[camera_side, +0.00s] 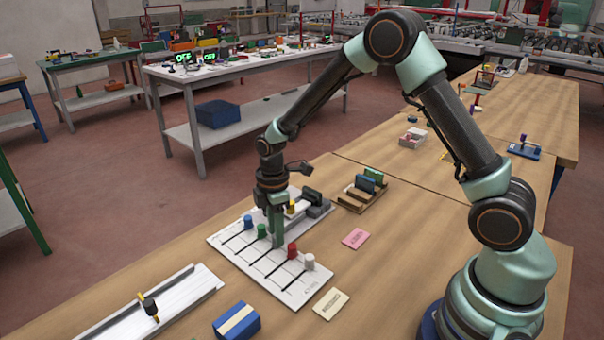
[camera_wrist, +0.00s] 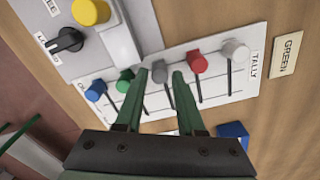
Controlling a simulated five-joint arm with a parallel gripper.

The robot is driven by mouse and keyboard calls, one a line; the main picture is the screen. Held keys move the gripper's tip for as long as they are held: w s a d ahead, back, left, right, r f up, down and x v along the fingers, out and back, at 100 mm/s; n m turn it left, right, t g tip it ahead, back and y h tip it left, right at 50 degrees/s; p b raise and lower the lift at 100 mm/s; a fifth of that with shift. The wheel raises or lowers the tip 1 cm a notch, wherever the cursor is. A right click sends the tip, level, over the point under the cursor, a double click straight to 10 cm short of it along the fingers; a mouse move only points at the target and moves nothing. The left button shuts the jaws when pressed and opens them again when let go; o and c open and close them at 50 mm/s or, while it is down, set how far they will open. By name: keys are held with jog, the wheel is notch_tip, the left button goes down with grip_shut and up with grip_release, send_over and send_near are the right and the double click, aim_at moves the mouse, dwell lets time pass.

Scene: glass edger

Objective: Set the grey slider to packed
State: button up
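A white board marked TALLY (camera_side: 233,238) carries several short slots with coloured slider knobs. The row shows a blue knob (camera_wrist: 95,90), a green knob (camera_wrist: 125,80), a red knob (camera_wrist: 197,62) and a pale grey-white knob (camera_wrist: 235,50) at the TALLY end. My gripper (camera_wrist: 159,75) points down over the middle of the row, between the green and red knobs. Its two green fingers stand apart in the wrist view. Something small and greyish shows between the fingertips; I cannot tell whether it is a knob or whether they touch it. The word "packed" is not readable.
A grey panel with a yellow button (camera_wrist: 90,11) and black dial (camera_wrist: 66,40) adjoins the board. A white rail (camera_side: 185,300) is at front left.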

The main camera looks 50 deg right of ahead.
jog(key=shift+f, duration=0.4)
grip_shut()
dwell(1.2)
